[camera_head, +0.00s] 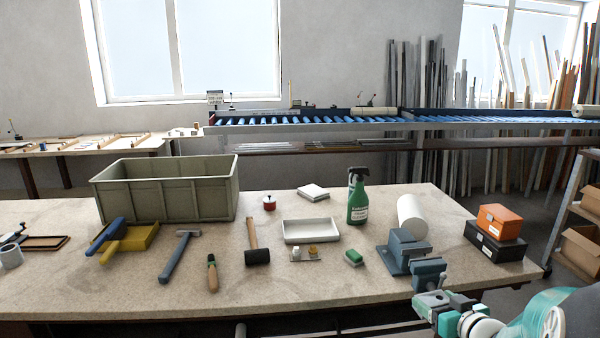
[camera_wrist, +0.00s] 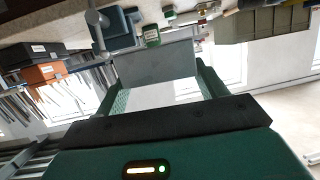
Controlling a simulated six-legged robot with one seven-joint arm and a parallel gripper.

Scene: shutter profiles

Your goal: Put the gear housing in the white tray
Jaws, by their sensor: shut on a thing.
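The white tray (camera_head: 312,239) is a shallow, empty rectangular tray on the middle of the workbench. My gripper (camera_head: 437,303), with green-teal fingers, is at the bench's front right edge, in front of the vise and well to the right of the tray. In the wrist view my gripper (camera_wrist: 160,92) is shut on a grey, flat-faced piece (camera_wrist: 160,63), which appears to be the gear housing. Its full shape is hidden by the fingers, and in the head view it can hardly be told apart.
A blue-grey vise (camera_head: 402,250) stands close behind my gripper. A green spray bottle (camera_head: 358,205) is just right of the tray, a mallet (camera_head: 257,256) to its left. A grey-green crate (camera_head: 165,190) stands left.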

